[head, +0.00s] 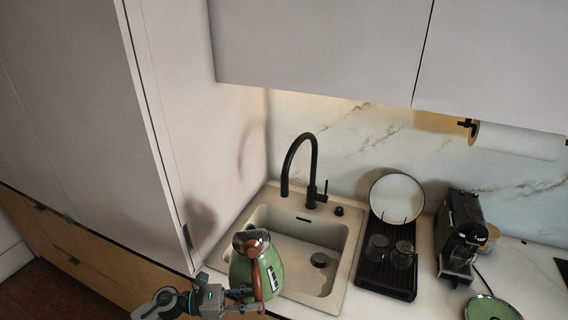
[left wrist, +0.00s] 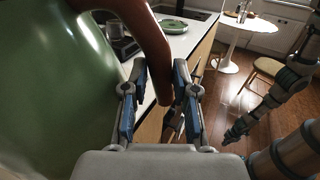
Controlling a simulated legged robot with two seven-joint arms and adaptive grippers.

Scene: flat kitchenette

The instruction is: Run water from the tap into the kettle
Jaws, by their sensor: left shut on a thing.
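The green kettle (head: 256,272) with a brown handle (head: 258,284) is upright at the front left of the sink (head: 338,268), overlapping its near-left part in the head view. My left gripper (head: 250,300) is shut on the handle. In the left wrist view, the handle (left wrist: 150,45) passes between its fingers (left wrist: 161,105), with the kettle body (left wrist: 50,80) on the left. The black tap (head: 300,160) arches over the back of the sink, its spout behind and right of the kettle. No water stream shows. My right gripper (left wrist: 236,130) shows small and dark in the left wrist view; its jaws are unclear.
A dark drying rack (head: 372,280) with a plate (head: 397,196) and glasses stands right of the sink. A coffee machine (head: 460,235) and a green dish (head: 492,308) are farther right. A tall cabinet (head: 90,130) bounds the left. Upper cabinets (head: 320,50) hang above.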

